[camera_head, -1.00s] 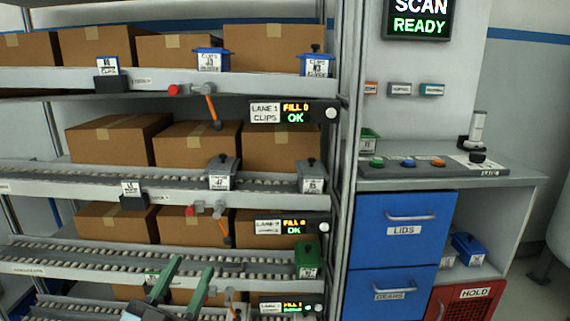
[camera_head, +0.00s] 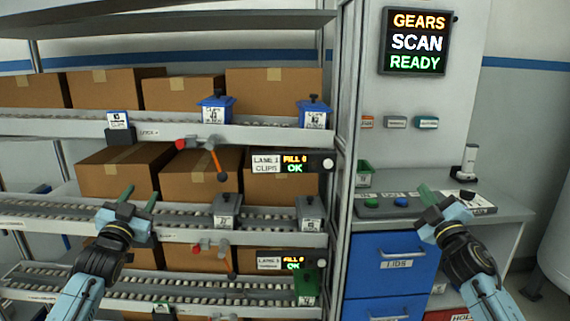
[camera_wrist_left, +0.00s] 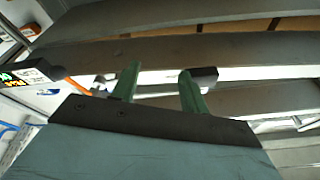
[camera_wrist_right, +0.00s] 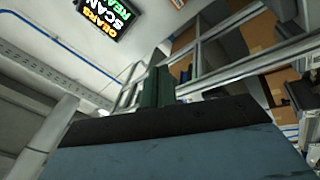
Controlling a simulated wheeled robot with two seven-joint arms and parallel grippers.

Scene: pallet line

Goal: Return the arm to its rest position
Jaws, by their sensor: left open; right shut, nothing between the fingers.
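My left gripper (camera_head: 138,196) is raised in front of the shelf rack at the left of the head view. Its two green fingers are apart and empty, and they also show in the left wrist view (camera_wrist_left: 158,84). My right gripper (camera_head: 425,192) is raised in front of the console at the right. Its green fingers are together with nothing between them, as the right wrist view shows (camera_wrist_right: 158,86). Both forearms come up from the lower edge of the head view, roughly level with each other.
A roller rack holds cardboard boxes (camera_head: 275,93), blue bins (camera_head: 216,110), grey bins (camera_head: 227,210) and a green bin (camera_head: 306,284). Blue drawers (camera_head: 388,262) stand under the console (camera_head: 515,210). A sign (camera_head: 418,42) reads GEARS SCAN READY.

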